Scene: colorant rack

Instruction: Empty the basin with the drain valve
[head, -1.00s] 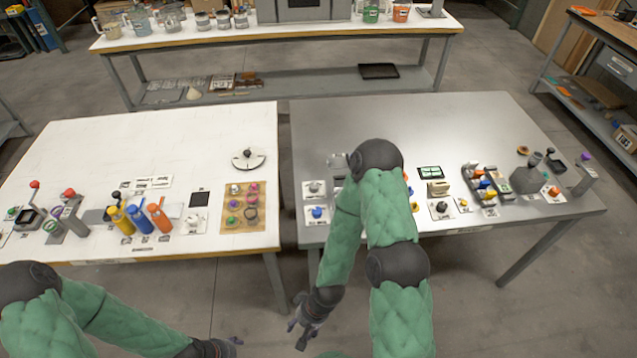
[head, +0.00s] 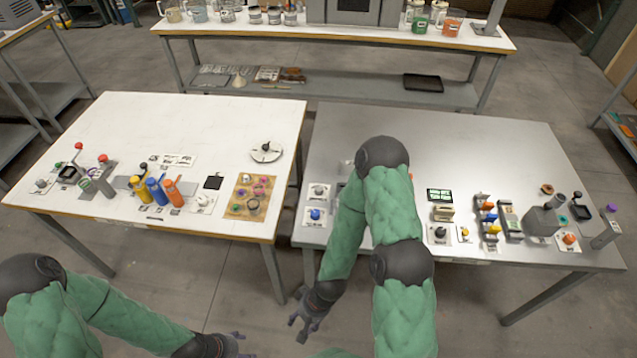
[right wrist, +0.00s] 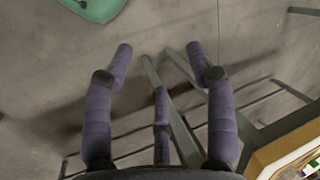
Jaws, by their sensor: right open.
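I cannot make out the basin or its drain valve for sure. My right arm covers part of the grey table (head: 450,140), and only the edge of a grey item (head: 339,187) shows beside it. A blue knob (head: 315,214) and a grey knob (head: 318,190) on white plates stand just left of that arm. My right gripper (head: 306,322) hangs low in front of the tables, over the floor. In the right wrist view its fingers (right wrist: 160,62) are spread, with nothing between them. My left gripper (head: 237,346) is at the bottom of the head view, its fingers unclear.
A white table (head: 190,125) stands left of the grey one, with a narrow gap between. It holds bottles (head: 157,191) and a pegboard (head: 240,208). Right on the grey table are coloured levers (head: 488,217) and a grey device (head: 541,220). Its back half is clear.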

